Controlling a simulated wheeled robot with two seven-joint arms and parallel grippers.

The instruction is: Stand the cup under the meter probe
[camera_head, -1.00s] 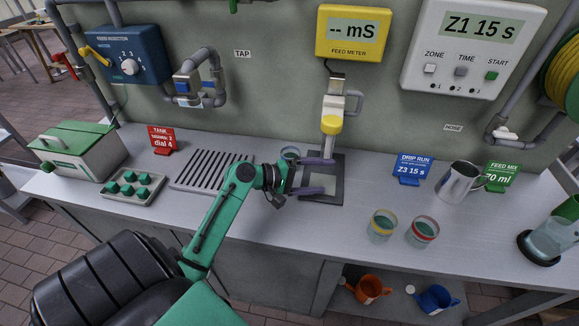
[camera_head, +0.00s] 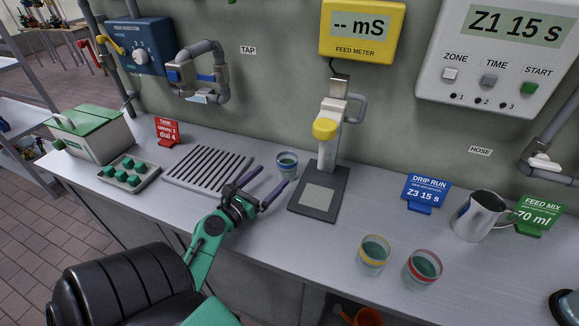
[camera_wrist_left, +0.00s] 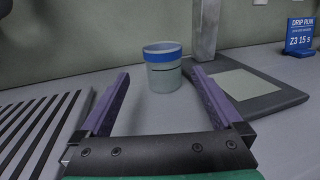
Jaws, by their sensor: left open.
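A clear cup with a blue band (camera_head: 287,164) stands upright on the counter, left of the meter stand. It also shows in the left wrist view (camera_wrist_left: 163,70), ahead of and between my open fingers. The meter probe (camera_head: 326,129), with a yellow collar, hangs over the stand's dark base (camera_head: 335,180), which has a pale square plate and nothing on it. My left gripper (camera_head: 258,189) is open and empty, short of the blue-banded cup. My right gripper is not in view.
Two cups, yellow-banded (camera_head: 374,255) and red-banded (camera_head: 422,269), stand at the front right. A metal jug (camera_head: 478,216) is farther right. A slotted drain grate (camera_head: 208,167) lies left of the cup.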

